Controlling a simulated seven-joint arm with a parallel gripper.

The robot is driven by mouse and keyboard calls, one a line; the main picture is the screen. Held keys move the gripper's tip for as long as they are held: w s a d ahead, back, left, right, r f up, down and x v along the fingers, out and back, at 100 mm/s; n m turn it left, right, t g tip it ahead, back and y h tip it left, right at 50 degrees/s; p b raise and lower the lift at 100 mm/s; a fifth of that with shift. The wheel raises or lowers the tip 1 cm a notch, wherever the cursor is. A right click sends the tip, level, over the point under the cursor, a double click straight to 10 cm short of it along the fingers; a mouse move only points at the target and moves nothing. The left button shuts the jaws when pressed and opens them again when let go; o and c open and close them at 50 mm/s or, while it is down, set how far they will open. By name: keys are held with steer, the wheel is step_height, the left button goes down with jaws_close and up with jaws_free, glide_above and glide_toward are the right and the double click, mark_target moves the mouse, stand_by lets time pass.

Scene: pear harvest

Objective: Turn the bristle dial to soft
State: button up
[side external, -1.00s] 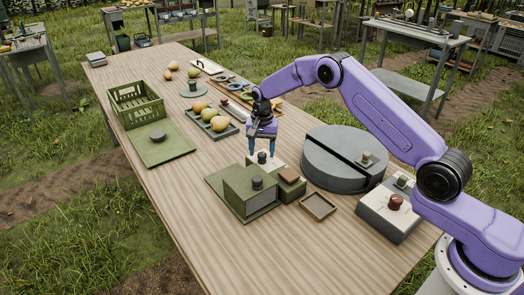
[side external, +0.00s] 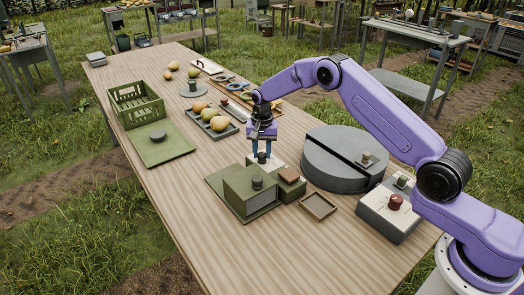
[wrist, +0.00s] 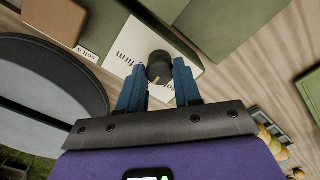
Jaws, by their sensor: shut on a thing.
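The bristle dial is a dark round knob (wrist: 160,66) on a white plate (wrist: 132,62) printed with "firm". A pale pointer line on the knob faces the bottom of the wrist view. The knob also shows in the side external view (side external: 262,158), low between my fingers. My gripper (side external: 262,150) points down and is shut on the knob, with one blue finger on each side in the wrist view (wrist: 158,78). Part of the plate is hidden by my gripper.
A large grey round drum (side external: 335,160) is to the right. A tray of pears (side external: 210,122) lies behind left. The table's left front is clear.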

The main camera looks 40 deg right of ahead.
mark_target(262, 154)
steer(key=n, duration=0.4)
steer(key=shift+n, duration=2.1)
steer(key=o, duration=1)
steer(key=shift+o, duration=0.2)
step_height(262, 154, up, 18)
steer(key=shift+f, duration=0.25)
